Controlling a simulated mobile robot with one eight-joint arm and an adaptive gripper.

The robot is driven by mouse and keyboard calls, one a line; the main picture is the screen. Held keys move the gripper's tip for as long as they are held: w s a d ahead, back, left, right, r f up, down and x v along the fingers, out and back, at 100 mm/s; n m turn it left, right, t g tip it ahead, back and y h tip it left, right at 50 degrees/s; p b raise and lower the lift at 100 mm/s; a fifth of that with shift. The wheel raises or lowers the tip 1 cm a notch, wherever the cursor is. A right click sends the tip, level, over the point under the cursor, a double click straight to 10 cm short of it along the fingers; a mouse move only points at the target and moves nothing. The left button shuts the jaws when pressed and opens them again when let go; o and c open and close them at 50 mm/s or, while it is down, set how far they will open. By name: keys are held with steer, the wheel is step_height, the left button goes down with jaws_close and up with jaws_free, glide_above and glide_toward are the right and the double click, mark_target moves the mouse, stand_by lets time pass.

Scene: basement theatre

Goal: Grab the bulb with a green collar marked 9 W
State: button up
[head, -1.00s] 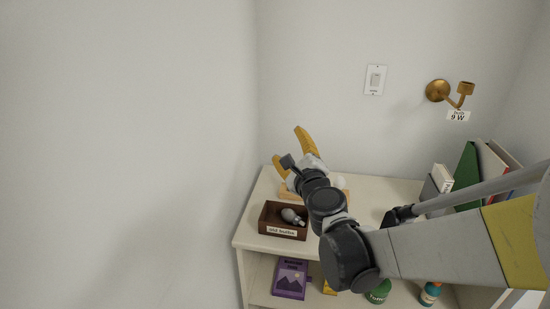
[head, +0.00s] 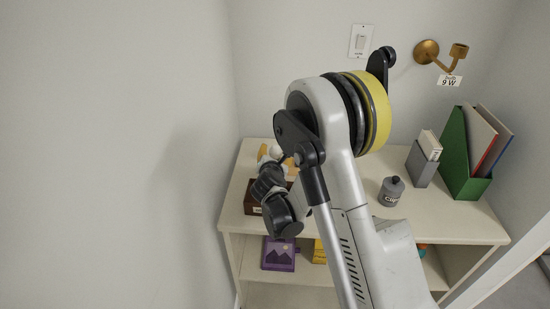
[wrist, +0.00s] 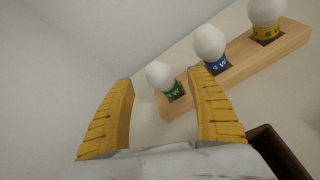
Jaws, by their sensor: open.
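In the wrist view, a white bulb with a green collar (wrist: 160,76) stands in the near end of a wooden block (wrist: 236,72). Its collar shows a W; the number is too small to read surely. Beside it stand a bulb with a blue collar (wrist: 210,45) and a bulb with a yellow collar (wrist: 266,14). My gripper (wrist: 158,82) is open, its yellow fingers apart. The green-collared bulb appears between and beyond the fingertips, with no contact visible. In the head view my arm hides most of the gripper and block.
A brown box (head: 252,198) stands at the shelf's front left; its edge shows in the wrist view (wrist: 275,150). A grey canister (head: 391,191) and a green file holder (head: 463,155) stand right. A brass wall lamp (head: 427,51) has a 9 W label (head: 449,81).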

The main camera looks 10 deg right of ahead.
mark_target(275, 154)
steer(key=b+x, duration=0.1)
steer(key=x, duration=0.1)
steer(key=b+x, duration=0.1)
steer(key=x, duration=0.1)
steer(key=shift+w+a+f, duration=0.1)
steer(key=shift+f, duration=0.4)
steer(key=shift+w+f, duration=0.1)
steer(key=shift+w, duration=0.25)
steer(key=c, duration=1.3)
